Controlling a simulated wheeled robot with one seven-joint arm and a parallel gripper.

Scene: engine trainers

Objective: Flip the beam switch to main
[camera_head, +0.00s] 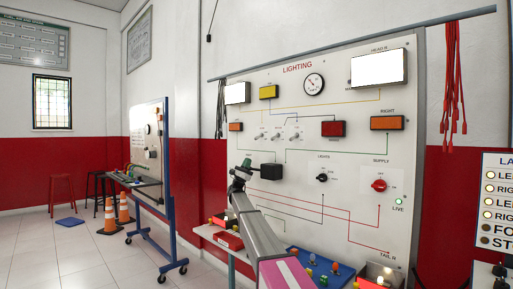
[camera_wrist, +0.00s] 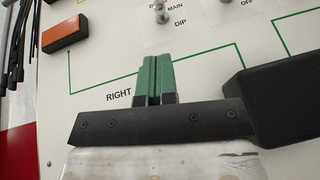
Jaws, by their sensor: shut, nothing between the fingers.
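The beam switch (camera_wrist: 160,12) is a small silver toggle at the top edge of the wrist view, with DIP printed below it and MAIN beside it at upper right. Its upper part is cut off, so I cannot tell its position. In the head view it seems to be the leftmost small toggle (camera_head: 260,137) on the lighting board. My gripper (camera_wrist: 155,58) has green fingers, shut and empty, below the toggle and apart from it in the picture. In the head view my gripper (camera_head: 243,164) is in front of the board, below the toggles.
A black box (camera_wrist: 288,95) is close at my gripper's right; it also shows in the head view (camera_head: 271,171). A second toggle (camera_wrist: 226,2) stands right of the beam switch. An orange lamp (camera_wrist: 65,33) is at left. A red supply knob (camera_head: 379,185) is farther right.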

